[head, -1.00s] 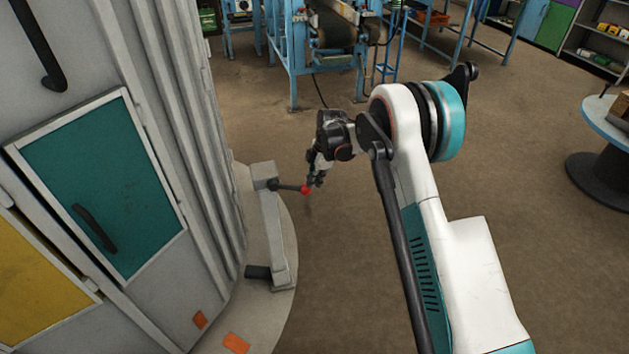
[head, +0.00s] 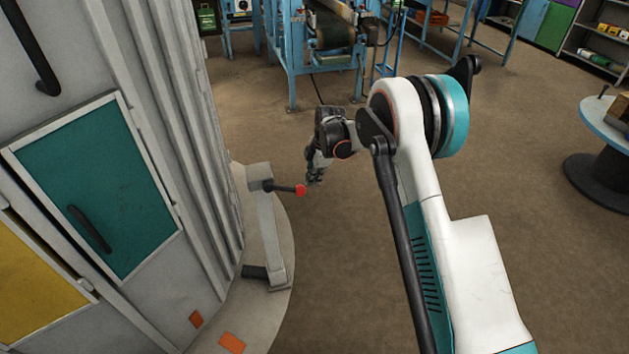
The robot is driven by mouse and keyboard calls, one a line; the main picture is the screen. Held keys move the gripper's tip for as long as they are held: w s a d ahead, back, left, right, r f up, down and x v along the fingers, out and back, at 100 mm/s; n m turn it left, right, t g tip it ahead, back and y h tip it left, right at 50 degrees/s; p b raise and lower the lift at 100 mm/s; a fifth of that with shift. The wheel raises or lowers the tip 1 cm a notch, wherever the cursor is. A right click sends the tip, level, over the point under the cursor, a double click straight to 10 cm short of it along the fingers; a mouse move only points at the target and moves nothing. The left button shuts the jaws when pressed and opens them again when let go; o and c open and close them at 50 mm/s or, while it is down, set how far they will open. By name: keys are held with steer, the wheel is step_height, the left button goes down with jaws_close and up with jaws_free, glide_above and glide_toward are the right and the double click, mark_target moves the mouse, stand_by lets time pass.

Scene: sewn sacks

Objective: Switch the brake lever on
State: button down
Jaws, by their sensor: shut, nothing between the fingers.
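The brake lever (head: 281,188) is a short dark rod with a red ball knob (head: 300,190) at its end. It sticks out to the right, about level, from the top of a light grey post (head: 267,228). The post stands on a round grey base beside the large grey cabinet. My gripper (head: 314,180) is shut and empty, pointing down just to the right of the red knob. A small gap appears between the fingertips and the knob, though depth is hard to judge.
The grey cabinet (head: 205,150) with a teal door (head: 100,185) and a yellow panel (head: 35,285) fills the left side. A blue-framed machine (head: 300,60) stands at the back. A round table (head: 605,125) is at the right. Brown floor between is clear.

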steer(key=w+d+r+p, duration=0.1)
steer(key=d+r+p, duration=0.2)
steer(key=d, duration=0.6)
steer(key=shift+a+v, duration=0.25)
steer(key=shift+v, duration=0.95)
steer(key=shift+w, duration=0.2)
steer(key=s+d+r+m+t, duration=0.1)
steer(key=s+d+r+m, duration=0.15)
steer(key=s+r, duration=0.5)
steer(key=s+d+r+m+t+h, duration=0.15)
steer(key=s+r+m, duration=0.3)
steer(key=r, duration=0.55)
steer(key=s+d+r+m+t+y, duration=0.1)
steer(key=s+d+r+m, duration=0.2)
steer(key=s+r, duration=0.45)
steer(key=s+d+m+t+h, duration=0.1)
steer(key=s+m, duration=0.4)
steer(key=s, duration=0.7)
steer(key=s+d+r+m+t, duration=0.1)
steer(key=s+m, duration=0.5)
steer(key=s, duration=0.6)
steer(key=d+t, duration=0.1)
steer(key=d, duration=0.1)
steer(key=shift+d+r+h, duration=0.25)
steer(key=shift+h, duration=0.1)
